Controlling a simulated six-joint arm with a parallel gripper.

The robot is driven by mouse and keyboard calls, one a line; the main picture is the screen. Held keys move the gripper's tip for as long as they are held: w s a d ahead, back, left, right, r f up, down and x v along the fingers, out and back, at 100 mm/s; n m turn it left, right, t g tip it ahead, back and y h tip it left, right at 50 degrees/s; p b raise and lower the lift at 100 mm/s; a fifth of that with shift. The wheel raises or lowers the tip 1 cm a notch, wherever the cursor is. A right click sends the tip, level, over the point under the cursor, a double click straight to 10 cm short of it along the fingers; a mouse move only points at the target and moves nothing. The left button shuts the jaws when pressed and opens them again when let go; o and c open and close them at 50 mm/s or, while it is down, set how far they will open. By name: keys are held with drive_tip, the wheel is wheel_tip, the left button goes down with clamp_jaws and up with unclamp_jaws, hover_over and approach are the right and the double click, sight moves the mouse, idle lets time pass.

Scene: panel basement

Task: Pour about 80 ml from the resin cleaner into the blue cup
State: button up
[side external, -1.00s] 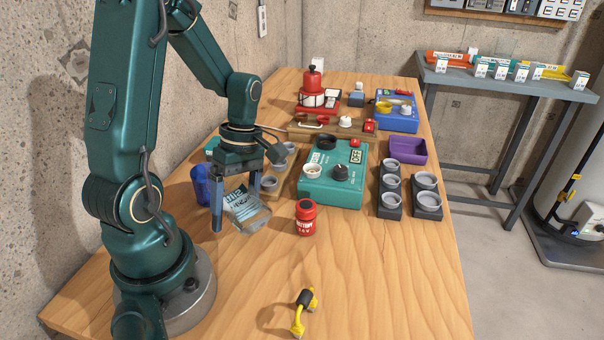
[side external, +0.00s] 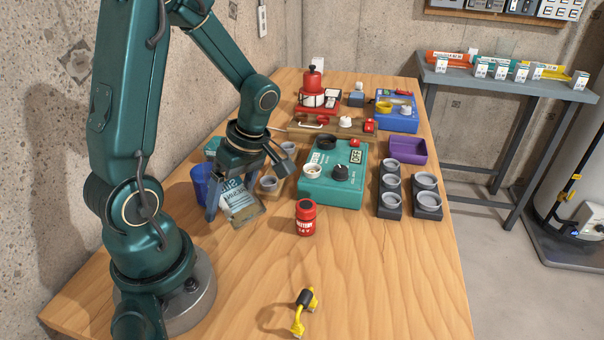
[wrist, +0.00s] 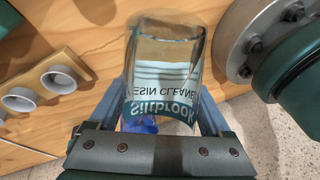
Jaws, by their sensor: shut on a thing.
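My gripper (side external: 245,188) is shut on the resin cleaner (side external: 246,208), a clear bottle with a pale label. In the side view the bottle is tilted, its base toward the lower right and its upper part toward the blue cup. The wrist view shows the resin cleaner (wrist: 165,60) between my fingers, its label text upside down. The blue cup (side external: 200,182) stands at the left of the table, partly hidden by my gripper. A blue patch shows low behind the bottle in the wrist view. The bottle's mouth is hidden, and I cannot tell whether liquid is flowing.
A red battery can (side external: 306,218) stands right of the bottle. A teal device (side external: 335,190) and a holder with grey rings (side external: 269,186) lie behind it. A yellow-black item (side external: 303,310) lies near the front. The table between can and front is mostly clear.

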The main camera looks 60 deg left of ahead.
drive_tip(key=shift+s+a+f+y, duration=0.1)
drive_tip(key=shift+a+f+y, duration=0.45)
drive_tip(key=shift+y, duration=0.35)
drive_tip(key=shift+s+a+r+g+y+b, duration=0.1)
drive_tip(key=shift+a+r+g+y+b, duration=0.2)
drive_tip(key=shift+a+y+b, duration=0.25)
drive_tip(key=y, duration=0.3)
drive_tip(key=shift+r+n+g+b, duration=0.3)
drive_tip(key=shift+n, duration=0.1)
drive_tip(key=shift+r+y, duration=0.2)
drive_tip(key=shift+y, duration=0.25)
wheel_tip(320, 180, up, 3)
drive_tip(key=shift+a+r+n+g+y+b, duration=0.15)
drive_tip(key=shift+n+g+y+b, duration=0.25)
drive_tip(key=shift+y, duration=0.5)
drive_tip(key=shift+s+a+g+y+b, duration=0.15)
drive_tip(key=shift+g+y+b, duration=0.2)
drive_tip(key=shift+y, duration=0.35)
